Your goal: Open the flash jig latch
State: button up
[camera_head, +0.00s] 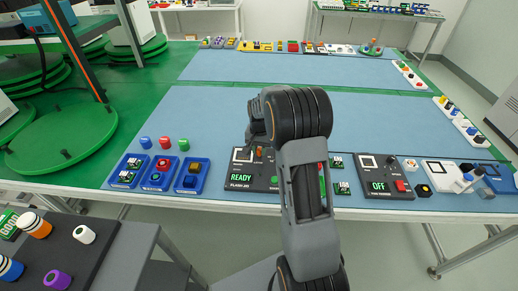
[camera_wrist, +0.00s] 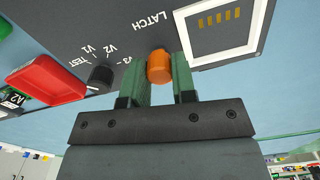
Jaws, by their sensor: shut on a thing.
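The flash jig (camera_head: 240,171) is a dark box near the front edge of the blue mat, with a green READY display. In the wrist view, its dark panel (camera_wrist: 125,33) carries an orange latch knob (camera_wrist: 159,67) beside the word LATCH. My gripper (camera_wrist: 163,78) has its two green fingers on either side of this knob and is shut on it. The latch knob also shows as a small orange spot in the head view (camera_head: 259,152). A white-framed bay (camera_wrist: 200,53) with gold contacts lies right of the knob. My arm hides the jig's right part in the head view.
A black selector knob (camera_wrist: 100,79) and a red control (camera_wrist: 46,80) stand left of the latch. Blue trays (camera_head: 157,185) with parts lie left of the jig. A dark box reading OFF (camera_head: 379,187) stands to the right. The mat behind is mostly clear.

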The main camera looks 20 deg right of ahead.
aim_at(259, 149)
jog(key=o, duration=0.9)
jog(key=shift+o, duration=0.2)
jog(key=shift+r, duration=0.1)
notch_tip(259, 149, up, 14)
jog(key=shift+p, duration=0.45)
jog(key=shift+f, duration=0.2)
jog(key=s+a+r+n+t+p, duration=0.1)
jog(key=s+a+r+n+p, duration=0.1)
jog(key=s, duration=0.9)
jog(key=s+a+r+n+t+p, duration=0.2)
jog(key=s+a+n, duration=0.4)
jog(key=s+a, duration=0.3)
jog(key=shift+s+r+t+p, duration=0.3)
jog(key=shift+s+r+p, duration=0.35)
jog(key=shift+s+r, duration=0.45)
